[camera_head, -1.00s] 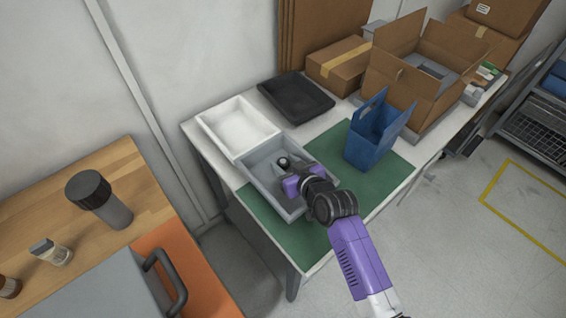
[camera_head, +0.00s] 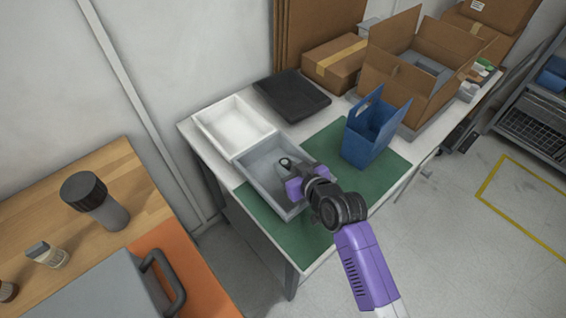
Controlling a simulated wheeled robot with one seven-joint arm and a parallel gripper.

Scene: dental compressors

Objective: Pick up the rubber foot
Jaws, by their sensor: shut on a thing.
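My gripper (camera_head: 286,174) is a purple and dark jaw pair, low inside or just over the grey tray (camera_head: 247,180) on the green mat. It is shut on a small dark round piece with a pale rim, the rubber foot (camera_head: 285,162), which shows at the fingertips. My wrist hides part of the tray's right side. Whether the foot is clear of the tray floor, I cannot tell.
A white tray (camera_head: 234,122) adjoins the grey tray, with a black tray (camera_head: 292,95) behind. A blue holder (camera_head: 368,140) stands on the green mat (camera_head: 322,230). An open cardboard box (camera_head: 398,88) is farther back. A wooden bench (camera_head: 110,180) is at left.

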